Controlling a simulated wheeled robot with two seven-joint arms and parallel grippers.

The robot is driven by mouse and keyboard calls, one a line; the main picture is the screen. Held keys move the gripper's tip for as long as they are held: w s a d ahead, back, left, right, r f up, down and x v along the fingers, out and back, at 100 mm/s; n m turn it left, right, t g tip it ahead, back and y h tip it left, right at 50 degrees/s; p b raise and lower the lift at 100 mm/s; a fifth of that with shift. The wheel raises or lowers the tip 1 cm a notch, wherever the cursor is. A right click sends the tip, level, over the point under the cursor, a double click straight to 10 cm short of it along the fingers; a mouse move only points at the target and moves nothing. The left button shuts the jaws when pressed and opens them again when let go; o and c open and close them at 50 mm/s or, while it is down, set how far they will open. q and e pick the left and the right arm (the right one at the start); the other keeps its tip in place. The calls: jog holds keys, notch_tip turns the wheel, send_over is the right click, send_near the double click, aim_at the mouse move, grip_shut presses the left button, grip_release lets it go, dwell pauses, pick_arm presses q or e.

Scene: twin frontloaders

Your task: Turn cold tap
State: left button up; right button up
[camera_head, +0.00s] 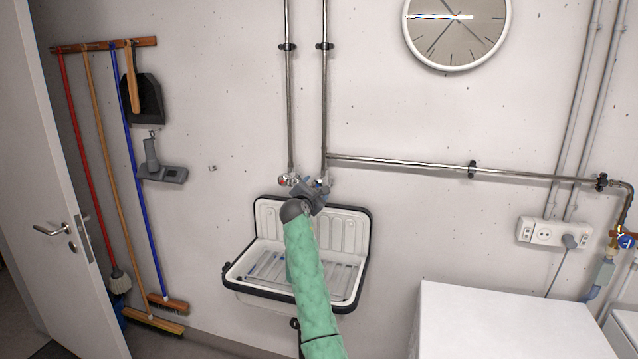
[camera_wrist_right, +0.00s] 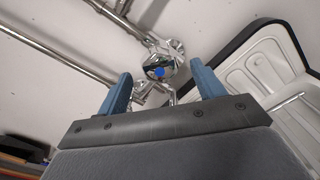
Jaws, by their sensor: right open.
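The cold tap (camera_wrist_right: 160,68) is a chrome knob with a blue dot, on the wall above the sink. In the right wrist view it sits just beyond and between the fingertips of my right gripper (camera_wrist_right: 162,85), which is open with nothing between its blue fingers. In the head view my right gripper (camera_head: 312,190) is at the taps above the sink, and it hides most of the cold tap. A second tap with a red mark (camera_head: 289,180) shows to its left. My left gripper is not in view.
A white sink (camera_head: 268,222) with a dark rim hangs below the taps. Metal pipes (camera_head: 400,163) run up and right along the wall. A white machine top (camera_head: 500,325) stands at the lower right. Brooms (camera_head: 100,160) hang at the left beside a door (camera_head: 50,180).

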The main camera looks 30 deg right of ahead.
aim_at(317, 186)
jog(key=shift+p+x, duration=0.7)
jog(key=shift+x, duration=1.6)
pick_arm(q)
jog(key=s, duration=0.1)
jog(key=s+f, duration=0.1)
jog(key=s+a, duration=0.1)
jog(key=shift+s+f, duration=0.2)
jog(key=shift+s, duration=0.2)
pick_arm(e)
jog(key=c, duration=1)
jog(key=shift+f+b, duration=0.15)
jog(key=shift+b, duration=0.25)
jog(key=shift+m+b, duration=0.75)
jog(key=shift+m, duration=0.15)
jog(key=m+b, duration=0.2)
jog(key=shift+m, duration=0.4)
jog(key=shift+m+b, duration=0.3)
jog(key=shift+b, duration=0.1)
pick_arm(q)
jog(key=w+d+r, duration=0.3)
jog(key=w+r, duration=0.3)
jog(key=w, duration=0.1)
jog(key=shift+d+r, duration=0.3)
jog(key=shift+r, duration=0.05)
